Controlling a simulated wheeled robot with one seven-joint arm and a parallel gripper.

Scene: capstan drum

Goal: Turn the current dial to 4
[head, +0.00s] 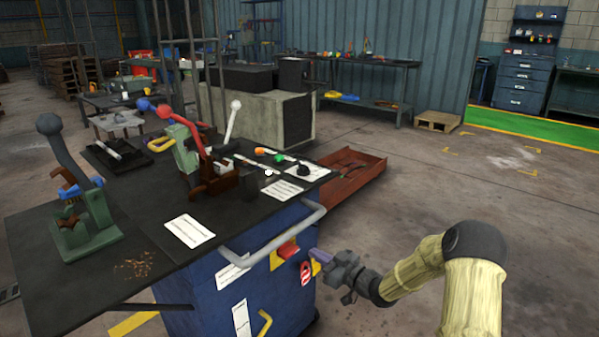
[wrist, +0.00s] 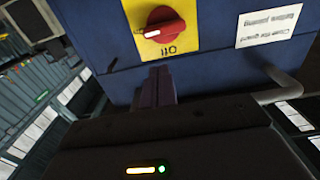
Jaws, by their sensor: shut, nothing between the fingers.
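A black knob (head: 302,169) stands on a white label at the right end of the dark bench top; it looks like the current dial, but its marks are too small to read. My gripper (head: 321,257) is beside the blue cabinet's right side, lower than the bench top and apart from the knob. In the wrist view my gripper (wrist: 156,85) has its fingers together, with nothing between them. They point at a red rotary switch (wrist: 167,27) with a white pointer on a yellow plate. The current dial is not visible in the wrist view.
A grey rail (head: 275,240) runs along the bench's edge near my gripper. Green and orange buttons (head: 277,155) sit near the knob. A red-handled lever (head: 185,130) and a grey lever (head: 65,150) stand on the bench. The floor to the right is mostly clear.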

